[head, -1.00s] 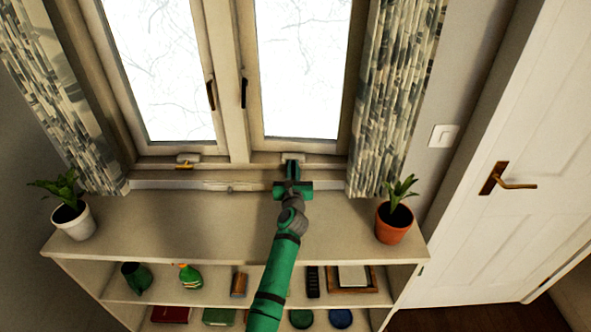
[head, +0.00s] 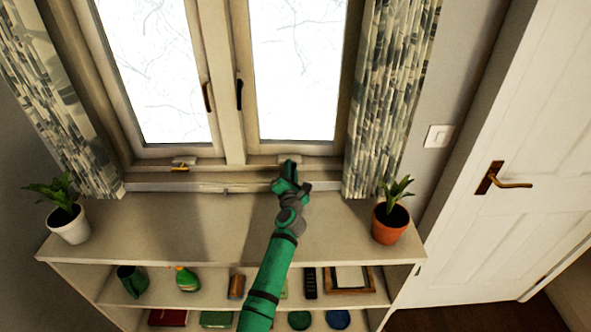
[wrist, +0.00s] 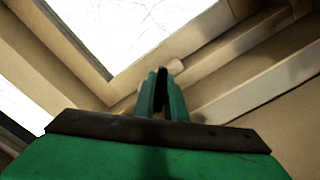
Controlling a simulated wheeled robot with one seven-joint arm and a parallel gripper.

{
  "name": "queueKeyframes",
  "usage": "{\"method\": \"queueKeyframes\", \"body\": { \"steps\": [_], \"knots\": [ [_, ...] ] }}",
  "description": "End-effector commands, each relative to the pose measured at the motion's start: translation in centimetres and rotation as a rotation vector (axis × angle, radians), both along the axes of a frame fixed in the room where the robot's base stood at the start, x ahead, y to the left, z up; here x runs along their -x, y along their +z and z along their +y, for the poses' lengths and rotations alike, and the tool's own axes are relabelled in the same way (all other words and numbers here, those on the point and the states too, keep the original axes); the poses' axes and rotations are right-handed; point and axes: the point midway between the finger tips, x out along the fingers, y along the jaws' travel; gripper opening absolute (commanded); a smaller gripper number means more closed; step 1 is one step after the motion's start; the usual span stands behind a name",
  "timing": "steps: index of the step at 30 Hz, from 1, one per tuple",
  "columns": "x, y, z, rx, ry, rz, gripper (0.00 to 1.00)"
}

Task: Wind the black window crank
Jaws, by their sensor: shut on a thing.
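My gripper (head: 287,168) is at the sill below the right window pane (head: 297,70). In the wrist view, my gripper's two green fingers (wrist: 161,98) are nearly closed on a small dark piece (wrist: 161,82) between them, which fits the black crank. A pale mount (wrist: 175,66) sits just beyond the fingertips, against the frame. In the head view the black crank is hidden behind my gripper. A brass-coloured crank (head: 180,168) lies at the sill under the left pane.
A black handle (head: 239,94) and a brown handle (head: 207,97) are on the window frames. A shelf unit (head: 225,245) stands below, with a white-potted plant (head: 70,225) left and a terracotta-potted plant (head: 390,222) right. Curtains (head: 388,100) hang at both sides.

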Motion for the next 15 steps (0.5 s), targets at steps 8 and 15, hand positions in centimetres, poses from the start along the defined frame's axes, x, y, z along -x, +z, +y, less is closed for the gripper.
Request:
{"method": "queueKeyframes", "body": {
  "steps": [8,15],
  "knots": [
    [0.16,-0.18,-0.93,-0.056,-0.016,0.0,0.0],
    [0.2,-0.38,-0.98,-0.06,-0.016,0.002,0.0]
  ]
}}
